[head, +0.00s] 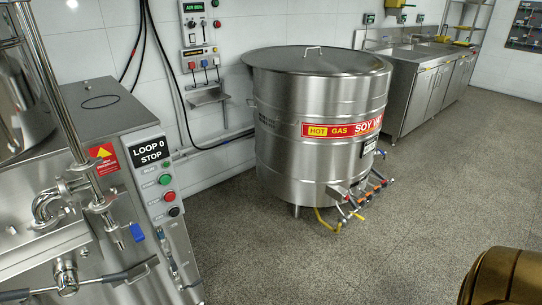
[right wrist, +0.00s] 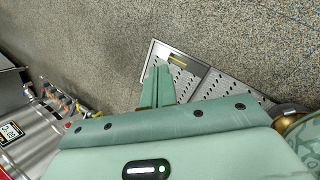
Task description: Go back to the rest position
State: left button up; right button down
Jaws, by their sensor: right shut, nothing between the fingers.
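My right gripper (right wrist: 160,66) shows in the right wrist view as two green fingers lying together, shut and empty. It points over the speckled floor, and its tips overlap the near side of a perforated metal platform (right wrist: 216,84); I cannot tell the height between them. The head view does not show the right gripper. My left gripper is in neither view.
The steel mill with its control panel (head: 159,180) fills the left of the head view. A large lidded steel tank (head: 285,130) stands in the middle. Steel cabinets (head: 420,90) line the wall behind. Floor (head: 430,200) at the right is clear.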

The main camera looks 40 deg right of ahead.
jog(key=s+a+f+m+y, duration=0.1)
jog(key=a+f+y, duration=0.25)
jog(key=a, duration=1.35)
jog(key=s+a+f+m+y, duration=0.15)
jog(key=a+f, duration=0.35)
jog(key=a, duration=1.3)
pick_arm(q)
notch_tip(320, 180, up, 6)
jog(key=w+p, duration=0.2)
jog(key=p, duration=0.4)
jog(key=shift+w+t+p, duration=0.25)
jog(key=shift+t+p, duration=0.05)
pick_arm(e)
notch_tip(320, 180, up, 6)
jog(key=w+a, duration=0.1)
jog(key=w, duration=0.1)
jog(key=shift+w, duration=0.2)
jog(key=shift+f, duration=0.15)
